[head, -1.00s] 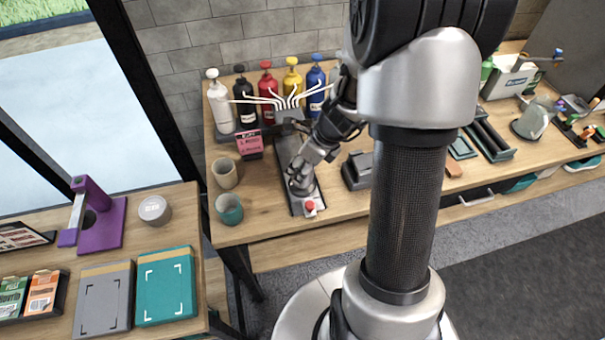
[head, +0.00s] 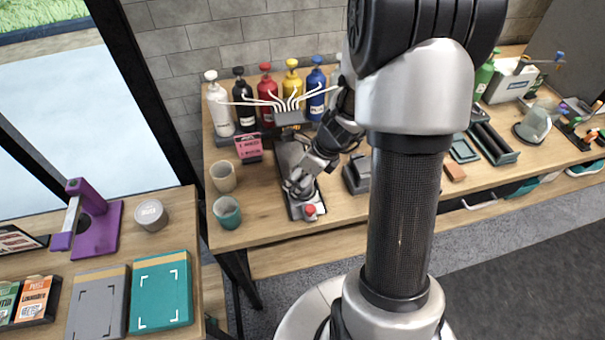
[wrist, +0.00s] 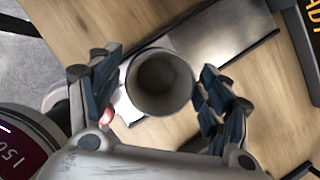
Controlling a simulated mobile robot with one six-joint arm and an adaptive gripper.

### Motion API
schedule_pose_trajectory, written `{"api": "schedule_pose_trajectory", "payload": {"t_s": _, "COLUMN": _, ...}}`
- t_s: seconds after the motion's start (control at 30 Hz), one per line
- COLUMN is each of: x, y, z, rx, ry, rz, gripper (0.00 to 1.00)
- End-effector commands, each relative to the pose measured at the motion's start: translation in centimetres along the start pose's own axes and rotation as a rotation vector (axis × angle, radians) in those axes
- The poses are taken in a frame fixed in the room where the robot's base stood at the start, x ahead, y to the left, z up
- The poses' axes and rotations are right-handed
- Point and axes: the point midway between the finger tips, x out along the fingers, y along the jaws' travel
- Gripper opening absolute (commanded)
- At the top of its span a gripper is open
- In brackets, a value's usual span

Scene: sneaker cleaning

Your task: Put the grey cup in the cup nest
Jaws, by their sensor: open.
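The grey cup (wrist: 160,82) stands between the fingers in the wrist view, seen from above into its empty inside. My gripper (wrist: 158,92) is open around it, with small gaps visible beside the rim. In the head view my gripper (head: 300,186) is low over the front end of the dispenser base (head: 288,155), close behind a red button (head: 310,210). The cup is mostly covered by the fingers there. A metal plate (wrist: 215,40) lies beside and under the cup. The cup nest is not clearly visible, so I cannot tell whether the cup is seated in it.
A beige cup (head: 223,177) and a teal cup (head: 227,212) stand left of the dispenser. Several pump bottles (head: 245,105) line the back, with white tubes reaching forward. A dark grey block (head: 357,172) is close on the right. Wood at the front left is clear.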

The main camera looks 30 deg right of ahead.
Motion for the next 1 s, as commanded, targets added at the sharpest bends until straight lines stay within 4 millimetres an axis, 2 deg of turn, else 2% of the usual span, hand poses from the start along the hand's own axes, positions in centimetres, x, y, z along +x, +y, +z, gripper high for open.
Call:
{"api": "schedule_pose_trajectory", "payload": {"t_s": 0.27, "x": -0.5, "y": 0.0, "z": 0.2, "rx": 0.0, "ry": 0.0, "rz": 0.0, "gripper": 0.71}}
{"api": "schedule_pose_trajectory", "payload": {"t_s": 0.37, "x": -1.9, "y": -0.1, "z": 0.3, "rx": 0.002, "ry": -0.001, "rz": -0.002, "gripper": 0.71}}
{"api": "schedule_pose_trajectory", "payload": {"t_s": 0.7, "x": -9.3, "y": -0.1, "z": 0.3, "rx": 0.002, "ry": -0.002, "rz": -0.003, "gripper": 0.71}}
{"api": "schedule_pose_trajectory", "payload": {"t_s": 0.8, "x": -10.8, "y": 0.0, "z": 0.3, "rx": 0.001, "ry": -0.001, "rz": -0.001, "gripper": 0.71}}
{"api": "schedule_pose_trajectory", "payload": {"t_s": 1.0, "x": -12.5, "y": 0.2, "z": 0.4, "rx": -0.019, "ry": -0.002, "rz": 0.0, "gripper": 0.71}}
